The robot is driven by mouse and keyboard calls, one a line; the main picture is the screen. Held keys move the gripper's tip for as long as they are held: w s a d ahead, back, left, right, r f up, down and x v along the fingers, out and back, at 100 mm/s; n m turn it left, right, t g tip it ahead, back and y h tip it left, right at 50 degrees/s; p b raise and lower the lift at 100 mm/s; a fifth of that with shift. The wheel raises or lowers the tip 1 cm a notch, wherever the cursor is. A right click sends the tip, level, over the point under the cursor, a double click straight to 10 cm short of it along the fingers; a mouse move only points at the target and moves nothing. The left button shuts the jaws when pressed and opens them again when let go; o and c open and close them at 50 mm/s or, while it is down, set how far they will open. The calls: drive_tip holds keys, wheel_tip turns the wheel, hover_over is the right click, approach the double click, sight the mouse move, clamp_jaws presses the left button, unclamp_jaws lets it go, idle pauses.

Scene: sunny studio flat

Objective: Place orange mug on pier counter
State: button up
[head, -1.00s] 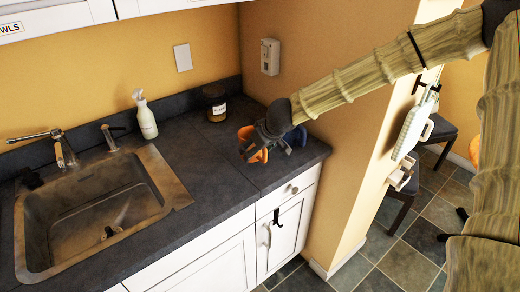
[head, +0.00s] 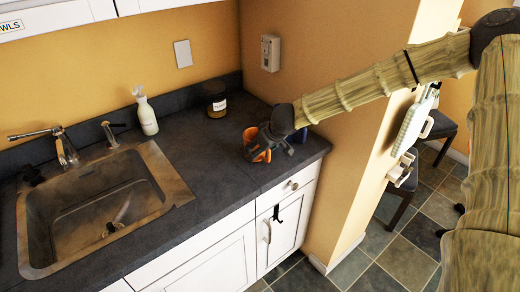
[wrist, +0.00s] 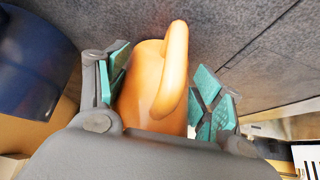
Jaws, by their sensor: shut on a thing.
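The orange mug (head: 262,155) is at the right end of the dark counter (head: 215,160), beside the wall corner. In the wrist view the orange mug (wrist: 150,85) sits between the two teal-padded fingers, its handle facing up in the picture. My gripper (head: 256,148) is shut on the mug; in the wrist view my gripper (wrist: 165,95) has a finger on each side of it. My gripper and arm hide part of the mug in the head view. I cannot tell whether the mug touches the counter.
A jar (head: 215,100), a white spray bottle (head: 146,112) and the sink (head: 40,225) are further left. The counter between sink and mug is clear.

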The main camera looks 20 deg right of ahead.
drive_tip(key=o, duration=1.3)
drive_tip(key=shift+f, duration=0.1)
drive_tip(key=shift+c, duration=0.2)
drive_tip(key=shift+s+d+r, duration=0.1)
drive_tip(key=shift+s+r, duration=0.05)
drive_tip(key=shift+r, duration=0.35)
drive_tip(key=v, duration=0.9)
drive_tip(key=shift+p+v, duration=0.3)
drive_tip(key=shift+v, duration=0.75)
